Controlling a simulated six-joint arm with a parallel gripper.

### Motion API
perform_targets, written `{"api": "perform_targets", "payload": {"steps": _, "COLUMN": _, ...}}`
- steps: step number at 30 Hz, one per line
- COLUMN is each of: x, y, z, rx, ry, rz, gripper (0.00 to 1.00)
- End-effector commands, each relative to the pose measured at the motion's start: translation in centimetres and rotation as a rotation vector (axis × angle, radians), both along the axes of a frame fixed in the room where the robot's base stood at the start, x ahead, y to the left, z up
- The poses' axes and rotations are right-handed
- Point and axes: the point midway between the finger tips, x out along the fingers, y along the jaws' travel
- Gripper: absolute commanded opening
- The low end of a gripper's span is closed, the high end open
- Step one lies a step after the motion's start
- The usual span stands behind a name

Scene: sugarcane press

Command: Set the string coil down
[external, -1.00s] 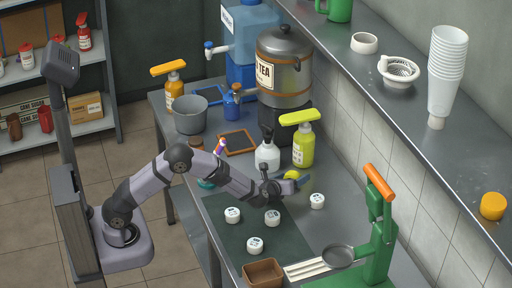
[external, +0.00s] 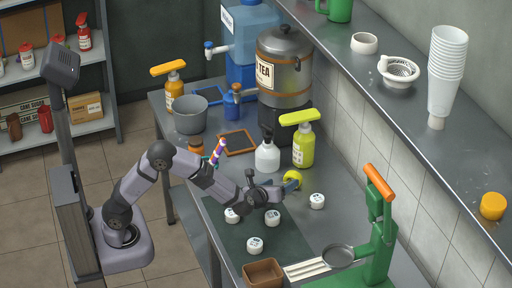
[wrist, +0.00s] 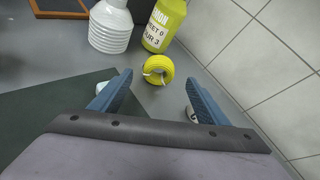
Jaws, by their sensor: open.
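The yellow string coil (external: 292,178) rests on the grey metal counter, near the base of the yellow-green bottle. My gripper (external: 291,186) is low over the counter on the near side of the coil. In the wrist view its blue fingers (wrist: 158,80) are spread wide and nothing is held between them. I see clear space between each finger and the coil.
A white spray bottle (external: 267,156) and the yellow-green bottle (external: 303,148) stand behind the coil. Several white labelled pucks, including one to the right (external: 317,201), lie around a dark green mat (external: 228,238). A green press (external: 378,245) stands at the front right.

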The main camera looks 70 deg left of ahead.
Motion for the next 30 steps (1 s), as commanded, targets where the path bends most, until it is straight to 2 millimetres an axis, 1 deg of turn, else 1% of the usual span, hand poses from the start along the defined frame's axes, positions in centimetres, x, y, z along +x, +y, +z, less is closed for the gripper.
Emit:
{"api": "perform_targets", "payload": {"steps": 2, "x": -0.7, "y": -0.7, "z": 0.4, "rx": -0.001, "ry": -0.001, "rz": -0.003, "gripper": 0.69}}
{"api": "perform_targets", "payload": {"steps": 6, "x": -1.7, "y": -1.3, "z": 0.8, "rx": 0.0, "ry": 0.0, "rz": 0.0, "gripper": 0.69}}
{"api": "perform_targets", "payload": {"steps": 13, "x": -2.1, "y": -1.6, "z": 1.0, "rx": 0.0, "ry": 0.0, "rz": 0.0, "gripper": 0.69}}
{"api": "perform_targets", "payload": {"steps": 25, "x": -2.2, "y": -1.4, "z": 1.1, "rx": -0.008, "ry": -0.002, "rz": 0.008, "gripper": 0.69}}
{"api": "perform_targets", "payload": {"steps": 28, "x": -3.0, "y": -0.8, "z": 1.1, "rx": -0.052, "ry": -0.007, "rz": 0.051, "gripper": 0.69}}
{"api": "perform_targets", "payload": {"steps": 30, "x": -4.0, "y": 0.0, "z": 1.2, "rx": -0.111, "ry": -0.018, "rz": 0.109, "gripper": 0.69}}
